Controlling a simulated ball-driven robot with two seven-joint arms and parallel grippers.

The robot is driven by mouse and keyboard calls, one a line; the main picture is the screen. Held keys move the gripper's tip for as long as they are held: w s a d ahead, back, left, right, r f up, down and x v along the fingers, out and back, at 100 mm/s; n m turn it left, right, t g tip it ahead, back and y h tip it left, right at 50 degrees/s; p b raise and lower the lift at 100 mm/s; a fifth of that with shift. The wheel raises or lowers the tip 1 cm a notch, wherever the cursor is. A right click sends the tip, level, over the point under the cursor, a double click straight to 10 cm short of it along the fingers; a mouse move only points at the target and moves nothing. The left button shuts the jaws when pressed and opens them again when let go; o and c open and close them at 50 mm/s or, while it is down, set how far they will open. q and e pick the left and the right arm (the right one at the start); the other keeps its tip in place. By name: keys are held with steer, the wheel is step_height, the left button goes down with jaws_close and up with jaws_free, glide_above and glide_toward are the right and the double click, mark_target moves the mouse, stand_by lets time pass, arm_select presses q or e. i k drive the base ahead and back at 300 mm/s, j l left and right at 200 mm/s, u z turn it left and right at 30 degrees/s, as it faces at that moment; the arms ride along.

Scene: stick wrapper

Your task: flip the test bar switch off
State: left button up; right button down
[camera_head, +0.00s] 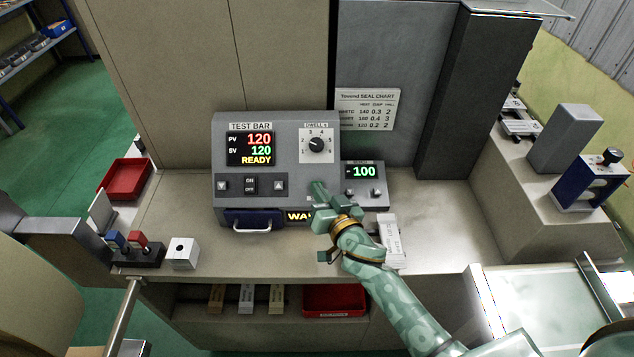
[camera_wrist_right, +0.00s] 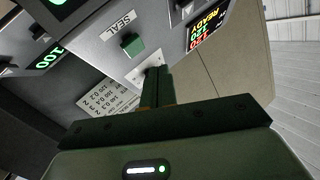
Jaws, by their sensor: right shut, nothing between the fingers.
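The test bar unit (camera_head: 222,135) is a grey box on the bench, with a display (camera_head: 250,148) reading PV 120, SV 120, READY. Its black rocker switch (camera_head: 250,185), marked ON and OFF, sits low on the front; its tilt is too small to tell. My right gripper (camera_head: 318,190) is shut and empty at the lower right of this front, right of the switch. In the right wrist view its shut fingers (camera_wrist_right: 153,76) are near a pale plate on the panel, contact unclear. A green button (camera_wrist_right: 132,45) beside a SEAL label shows there. My left gripper is not in view.
Arrow buttons (camera_head: 222,185) flank the switch. A dwell dial (camera_head: 317,144) is above my gripper, and a small box reading 100 (camera_head: 362,172) stands to the right. A blue drawer with a white handle (camera_head: 252,228) is below.

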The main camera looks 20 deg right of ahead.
mark_target(250, 182)
steer(key=k+j, duration=0.1)
steer(key=j, duration=0.25)
steer(key=k+j, duration=0.15)
steer(key=j, duration=0.15)
steer(key=k+j, duration=0.1)
steer(key=j, duration=0.25)
steer(key=k+j, duration=0.1)
steer(key=j, duration=0.25)
